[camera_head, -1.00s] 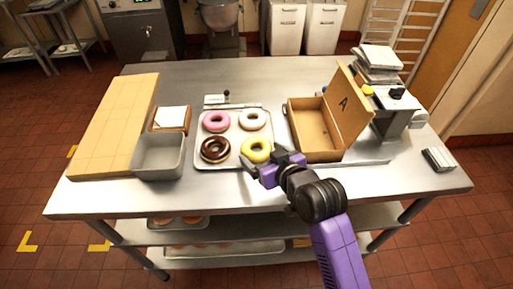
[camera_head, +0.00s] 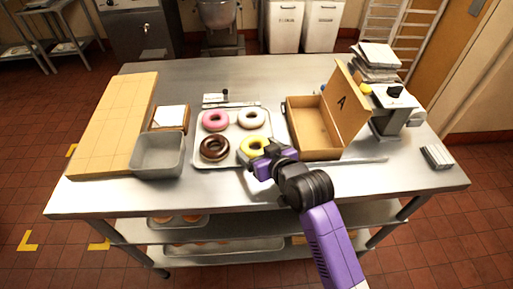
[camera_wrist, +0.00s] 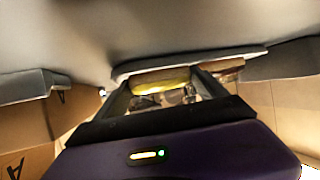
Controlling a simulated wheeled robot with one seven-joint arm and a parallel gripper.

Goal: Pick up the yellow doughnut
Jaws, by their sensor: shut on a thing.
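The yellow doughnut (camera_head: 249,146) is at the front right of a light metal tray (camera_head: 201,164), partly hidden by my gripper. My gripper (camera_head: 256,157) is at its near right side and is shut on it. In the wrist view the yellow doughnut (camera_wrist: 160,81) shows between the two fingers of my gripper (camera_wrist: 168,90). I cannot tell whether the doughnut touches the tray. A pink doughnut (camera_head: 215,112), a white doughnut (camera_head: 252,111) and a brown doughnut (camera_head: 215,156) lie on the same tray.
An open cardboard box (camera_head: 313,156) marked A stands right of the tray. A grey metal bin (camera_head: 158,166) and a wooden board (camera_head: 113,128) are to the left. A machine (camera_head: 390,110) stands at the right. The table's front strip (camera_head: 120,198) is clear.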

